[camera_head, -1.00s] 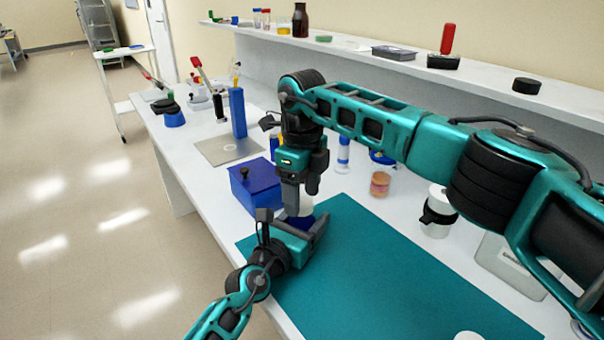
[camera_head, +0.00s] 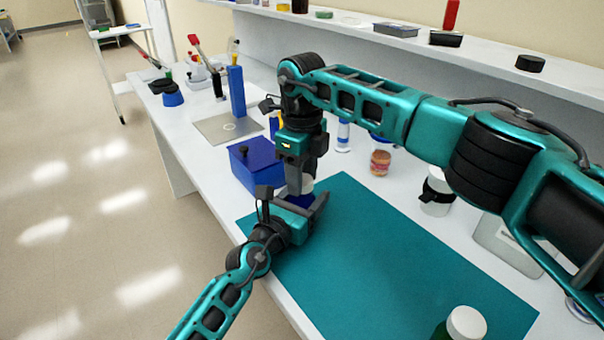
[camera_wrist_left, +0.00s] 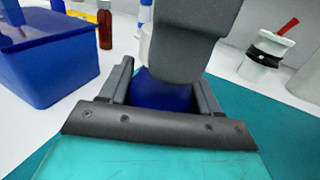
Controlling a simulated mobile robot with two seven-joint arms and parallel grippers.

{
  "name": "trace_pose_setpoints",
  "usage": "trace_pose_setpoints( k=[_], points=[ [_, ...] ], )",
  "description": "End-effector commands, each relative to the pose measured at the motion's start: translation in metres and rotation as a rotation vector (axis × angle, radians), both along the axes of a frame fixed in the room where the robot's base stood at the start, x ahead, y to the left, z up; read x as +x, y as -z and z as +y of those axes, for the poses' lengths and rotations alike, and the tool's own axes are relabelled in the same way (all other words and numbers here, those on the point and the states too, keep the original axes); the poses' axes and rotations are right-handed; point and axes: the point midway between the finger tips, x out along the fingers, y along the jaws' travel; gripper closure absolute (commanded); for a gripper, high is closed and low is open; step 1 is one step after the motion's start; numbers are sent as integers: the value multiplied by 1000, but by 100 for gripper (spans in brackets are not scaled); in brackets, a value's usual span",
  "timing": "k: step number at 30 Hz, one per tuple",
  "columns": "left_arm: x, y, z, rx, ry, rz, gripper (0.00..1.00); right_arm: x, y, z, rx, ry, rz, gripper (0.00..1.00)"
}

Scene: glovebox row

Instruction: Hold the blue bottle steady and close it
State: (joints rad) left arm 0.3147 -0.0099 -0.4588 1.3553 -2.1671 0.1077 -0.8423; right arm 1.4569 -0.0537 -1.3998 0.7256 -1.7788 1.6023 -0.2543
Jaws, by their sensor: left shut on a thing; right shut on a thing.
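The blue bottle (camera_head: 299,200) stands at the back left of the teal mat (camera_head: 385,262), mostly hidden by my grippers. Its dark blue body (camera_wrist_left: 160,93) shows in the left wrist view. My left gripper (camera_head: 311,205) reaches in from the left, low down, and is shut around the body; its fingers (camera_wrist_left: 164,80) flank the bottle. My right gripper (camera_head: 301,184) points down from above and is shut on the white cap (camera_head: 308,185) at the bottle's top. A sliver of the cap (camera_wrist_left: 145,45) shows beside the right finger. Whether the cap is seated on the neck is hidden.
A blue box (camera_head: 257,165) stands just behind and left of the grippers. A green bottle with a white lid (camera_head: 467,323) stands at the mat's front. A jar (camera_head: 380,162) and a white container with a black band (camera_head: 436,192) stand to the right. The mat's middle is clear.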

Motion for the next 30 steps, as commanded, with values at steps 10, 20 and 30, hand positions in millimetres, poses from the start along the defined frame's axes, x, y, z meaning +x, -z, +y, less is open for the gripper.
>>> trace_pose_setpoints(
  k=[10, 20, 30],
  points=[
    [0, 0, 0, 0, 0, 0, 100, 0, 0, 0, 1, 6, -1, 49],
    [0, 0, 0, 0, 0, 0, 100, 0, 0, 0, 0, 6, 0, 26],
    [0, 0, 0, 0, 0, 0, 100, 1, -19, 0, 1, 6, -4, 26]
  ],
)
